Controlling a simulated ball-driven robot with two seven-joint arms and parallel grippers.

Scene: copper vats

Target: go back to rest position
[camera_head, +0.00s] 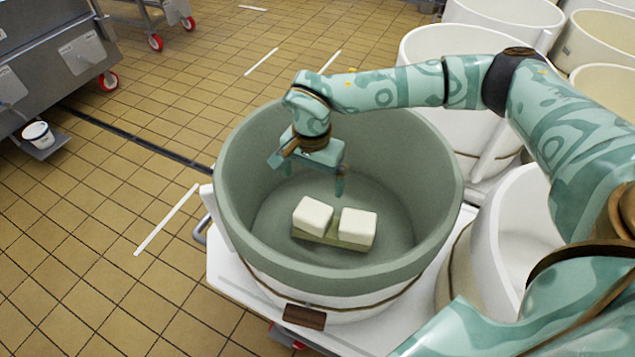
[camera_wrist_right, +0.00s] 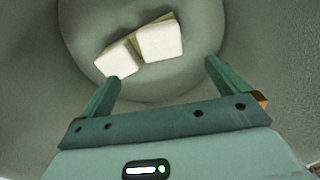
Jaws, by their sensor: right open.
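My right gripper (camera_head: 314,180) is inside the upper part of a large grey-green vat (camera_head: 232,205), above its floor. Its jaws are open and empty; in the right wrist view the two fingers (camera_wrist_right: 160,82) stand wide apart. My right arm reaches over the vat's rim from the right. My left gripper is not in view.
The vat stands on a white wheeled platform (camera_head: 225,268). Several white vats (camera_head: 500,14) crowd the right and back right. Tiled floor (camera_head: 130,190) is open between.

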